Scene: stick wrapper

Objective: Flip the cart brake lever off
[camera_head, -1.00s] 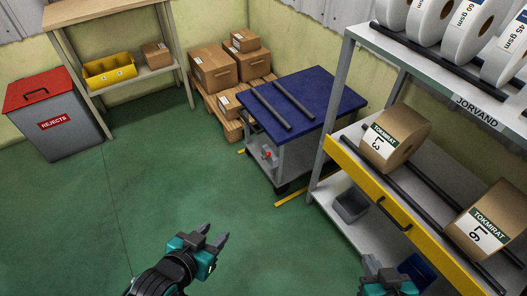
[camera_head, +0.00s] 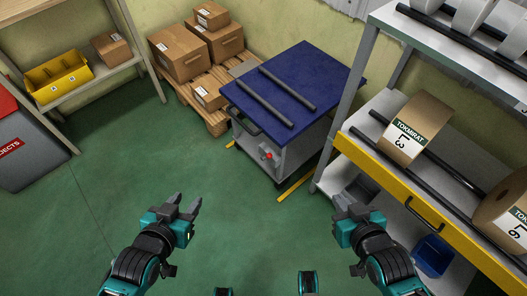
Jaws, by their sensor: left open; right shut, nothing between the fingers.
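The cart (camera_head: 300,85) has a blue top with two dark bars and a grey body. It stands at the centre back, between the pallet and the shelf rack. A small red knob (camera_head: 267,156), which looks like the brake lever's end, shows low on its near left side. The lever's exact position is too small to tell. My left gripper (camera_head: 190,204) is open and empty above the green floor, in front of and left of the cart. My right gripper (camera_head: 354,203) is shut and empty near the rack's lower left, apart from the cart.
The shelf rack (camera_head: 340,115) with labelled rolls and a yellow-fronted shelf stands close on the right. Boxes on a pallet (camera_head: 213,122) stand left of the cart. The green floor (camera_head: 130,180) before the cart is clear.

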